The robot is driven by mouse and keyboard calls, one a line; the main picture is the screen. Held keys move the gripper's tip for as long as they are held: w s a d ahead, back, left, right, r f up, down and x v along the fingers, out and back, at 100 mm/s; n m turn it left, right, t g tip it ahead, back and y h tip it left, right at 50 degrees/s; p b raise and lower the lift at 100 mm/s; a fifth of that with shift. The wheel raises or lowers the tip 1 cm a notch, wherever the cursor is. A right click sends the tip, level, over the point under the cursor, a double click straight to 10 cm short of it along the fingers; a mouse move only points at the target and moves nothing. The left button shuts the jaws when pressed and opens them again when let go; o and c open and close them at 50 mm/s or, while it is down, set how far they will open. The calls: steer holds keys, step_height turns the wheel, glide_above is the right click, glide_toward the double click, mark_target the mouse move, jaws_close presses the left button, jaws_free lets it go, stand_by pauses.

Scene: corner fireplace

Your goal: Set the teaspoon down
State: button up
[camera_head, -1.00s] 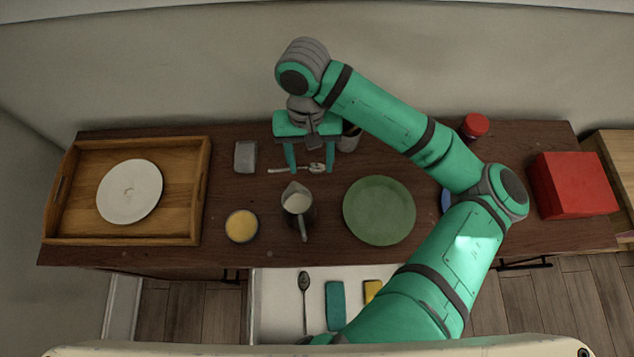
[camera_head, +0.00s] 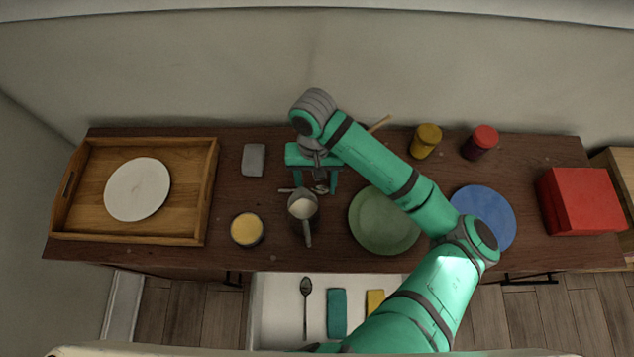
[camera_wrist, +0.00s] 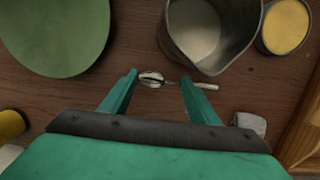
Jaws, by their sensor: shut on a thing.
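The teaspoon (camera_head: 321,189) is a small silvery spoon, its bowl to the right and its handle to the left in the head view. My gripper (camera_head: 315,190) is shut on it, pointing down behind the metal jug (camera_head: 303,206). In the wrist view the spoon bowl (camera_wrist: 151,79) shows between my two spaced fingertips (camera_wrist: 159,82). The handle passes behind one finger, and its end comes out beyond it. The spoon is close to the jug's rim. I cannot tell whether it touches the wooden counter (camera_head: 300,254) or hangs just above it.
A bowl of yellow stuff (camera_head: 247,229), a green plate (camera_head: 384,222) and a grey block (camera_head: 253,160) lie around the jug. A tray with a white plate (camera_head: 137,189) is left; a blue plate (camera_head: 484,215), jars and a red box (camera_head: 580,200) are right. An open drawer (camera_head: 270,310) is in front.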

steer(key=shift+w, duration=0.15)
steer(key=o, duration=0.7)
steer(key=shift+f, duration=0.1)
steer(key=o, duration=0.4)
steer(key=shift+s, duration=0.2)
steer(key=shift+a, duration=0.15)
